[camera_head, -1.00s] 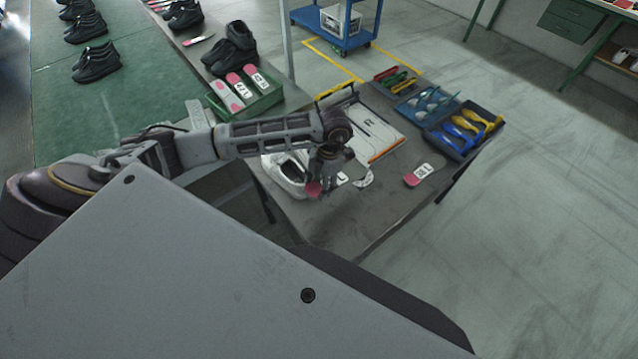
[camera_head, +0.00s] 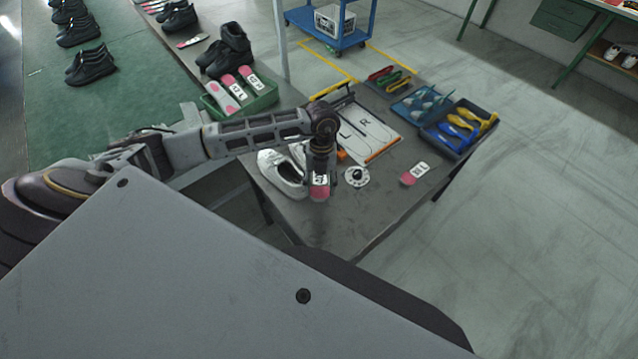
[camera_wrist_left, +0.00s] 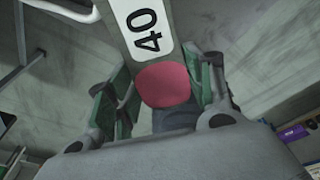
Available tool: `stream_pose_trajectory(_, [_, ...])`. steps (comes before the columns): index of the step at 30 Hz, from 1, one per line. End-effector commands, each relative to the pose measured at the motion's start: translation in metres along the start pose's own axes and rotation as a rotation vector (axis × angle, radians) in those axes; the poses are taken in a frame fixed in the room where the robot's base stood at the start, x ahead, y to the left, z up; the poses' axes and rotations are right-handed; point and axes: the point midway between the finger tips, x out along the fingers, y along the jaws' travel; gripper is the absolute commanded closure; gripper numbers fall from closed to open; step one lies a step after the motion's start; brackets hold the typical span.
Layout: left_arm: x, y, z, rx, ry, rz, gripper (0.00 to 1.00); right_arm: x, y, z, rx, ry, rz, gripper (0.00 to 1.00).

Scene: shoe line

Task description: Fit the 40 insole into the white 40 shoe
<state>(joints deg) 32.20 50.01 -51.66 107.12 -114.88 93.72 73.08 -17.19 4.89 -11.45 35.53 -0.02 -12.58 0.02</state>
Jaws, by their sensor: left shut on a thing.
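My left gripper (camera_head: 320,176) is shut on an insole (camera_head: 320,190) with a red end and a white label. In the left wrist view the insole (camera_wrist_left: 163,84) sits between the green finger pads (camera_wrist_left: 163,90), and its label reads 40. A white shoe (camera_head: 279,176) stands on the table just left of the gripper, its opening visible. Another white shoe (camera_head: 298,152) is partly hidden behind my left arm. The held insole is outside the front shoe, to its right; I cannot tell its exact height. My right gripper is not in view.
Another red-and-white insole (camera_head: 414,173) lies at the table's right. A round white object (camera_head: 356,176) lies nearer. The table's front (camera_head: 345,225) is clear.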

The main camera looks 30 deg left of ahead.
Motion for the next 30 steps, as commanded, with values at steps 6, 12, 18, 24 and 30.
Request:
stream_pose_trajectory(6, [-0.001, -0.002, 0.0, -0.184, 0.006, -0.036, 0.68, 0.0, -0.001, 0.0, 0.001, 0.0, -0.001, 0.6])
stream_pose_trajectory(12, [-0.002, -0.003, 0.0, -0.354, 0.011, -0.069, 0.68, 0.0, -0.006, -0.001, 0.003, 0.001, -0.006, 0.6])
stream_pose_trajectory(18, [-0.003, -0.005, 0.0, -0.521, 0.016, -0.101, 0.68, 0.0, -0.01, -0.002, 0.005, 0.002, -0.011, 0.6])
stream_pose_trajectory(24, [-0.004, -0.006, 0.001, -0.665, 0.021, -0.13, 0.68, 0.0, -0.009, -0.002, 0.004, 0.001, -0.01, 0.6])
stream_pose_trajectory(30, [-0.004, -0.007, 0.001, -0.743, 0.023, -0.145, 0.68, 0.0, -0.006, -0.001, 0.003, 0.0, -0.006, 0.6])
